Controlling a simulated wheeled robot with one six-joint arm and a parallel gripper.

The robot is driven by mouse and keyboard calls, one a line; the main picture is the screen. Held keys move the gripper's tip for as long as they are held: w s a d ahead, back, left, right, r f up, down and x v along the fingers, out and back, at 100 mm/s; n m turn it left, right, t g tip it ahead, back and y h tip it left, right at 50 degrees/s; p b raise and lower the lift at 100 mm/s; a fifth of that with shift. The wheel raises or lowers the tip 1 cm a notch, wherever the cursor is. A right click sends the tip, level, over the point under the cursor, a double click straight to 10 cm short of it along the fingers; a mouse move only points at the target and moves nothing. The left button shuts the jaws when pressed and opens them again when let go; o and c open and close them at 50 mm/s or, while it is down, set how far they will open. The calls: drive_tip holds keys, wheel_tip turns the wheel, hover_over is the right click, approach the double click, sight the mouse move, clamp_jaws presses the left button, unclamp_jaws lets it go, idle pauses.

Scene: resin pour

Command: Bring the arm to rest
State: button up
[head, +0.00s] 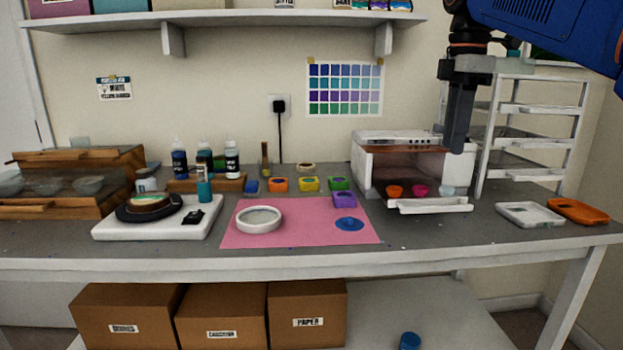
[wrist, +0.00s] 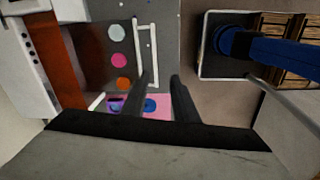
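My gripper (head: 457,148) hangs fingers down in the upper right of the head view, in front of the right part of the small white oven (head: 378,152). In the wrist view my gripper (wrist: 163,85) shows two dark fingers with a gap between them and nothing held. It is above the bench, apart from the things there. The oven's front is open and its white tray (head: 430,206) sticks out.
A pink mat (head: 290,236) carries a white ring-shaped dish (head: 259,220) and a blue piece (head: 349,224). A white scale (head: 160,218) and bottles stand left. A white rack (head: 530,125) stands close right of my gripper. A shelf (head: 230,20) runs above.

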drive_tip(key=s+f+m+t, duration=0.1)
drive_tip(key=s+f+m, duration=0.4)
drive_tip(key=f, duration=0.7)
drive_tip(key=s+f+m+t, duration=0.1)
drive_tip(key=s+f+m, duration=0.4)
drive_tip(key=s+f, duration=0.3)
drive_tip(key=s+f+m+t, duration=0.2)
drive_tip(key=s+f+m, duration=0.4)
drive_tip(key=f, duration=1)
drive_tip(key=shift+s+a+f, duration=0.15)
drive_tip(key=shift+s+a, duration=0.15)
drive_tip(key=shift+s, duration=0.45)
